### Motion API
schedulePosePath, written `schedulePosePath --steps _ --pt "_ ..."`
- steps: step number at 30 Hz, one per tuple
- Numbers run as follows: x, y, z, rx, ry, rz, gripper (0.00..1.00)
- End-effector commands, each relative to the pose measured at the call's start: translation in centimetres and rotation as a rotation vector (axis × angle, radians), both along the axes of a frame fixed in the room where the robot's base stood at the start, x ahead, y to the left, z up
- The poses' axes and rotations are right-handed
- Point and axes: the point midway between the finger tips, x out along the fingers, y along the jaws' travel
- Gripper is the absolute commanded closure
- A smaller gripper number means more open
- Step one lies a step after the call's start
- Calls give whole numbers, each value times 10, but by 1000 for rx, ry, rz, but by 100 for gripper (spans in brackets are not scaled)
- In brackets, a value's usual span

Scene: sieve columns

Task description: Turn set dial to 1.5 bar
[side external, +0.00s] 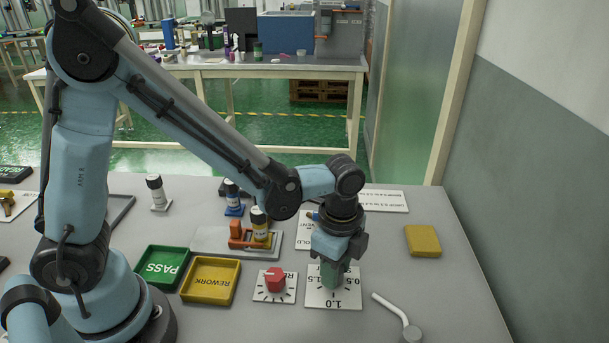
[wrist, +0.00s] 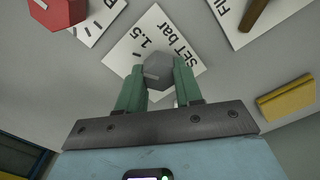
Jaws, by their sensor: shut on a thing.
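The set dial is a grey faceted knob (wrist: 160,71) on a white plate (wrist: 125,52) printed "SET bar", with "1.5" legible in the wrist view. In the side view the plate (side external: 347,299) shows 1.5, 1.0 and 0.5 marks, and my gripper hides the knob. My gripper (side external: 332,277) points down over the plate. In the wrist view its two green fingers (wrist: 158,88) are shut on the knob, one on each side. A short light line shows on the knob's face; I cannot tell which mark it points to.
A red knob (side external: 275,280) on its own white plate sits just left. Yellow REWORK (side external: 210,281) and green PASS (side external: 162,266) trays lie farther left. A white bent lever (side external: 393,308) stands close on the right, and a yellow block (side external: 423,241) lies behind it.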

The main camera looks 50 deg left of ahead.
Motion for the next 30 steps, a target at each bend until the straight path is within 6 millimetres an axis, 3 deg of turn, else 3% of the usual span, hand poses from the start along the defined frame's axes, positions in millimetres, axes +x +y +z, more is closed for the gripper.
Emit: schedulePosePath --steps 7,8,13,23,30 --pt "0 0 1 1 1 -3 96" --pt "0 0 1 1 1 -3 64" --pt "0 0 0 1 1 -2 39" --pt "0 0 2 0 0 -1 39" --pt "0 0 27 0 0 0 39"
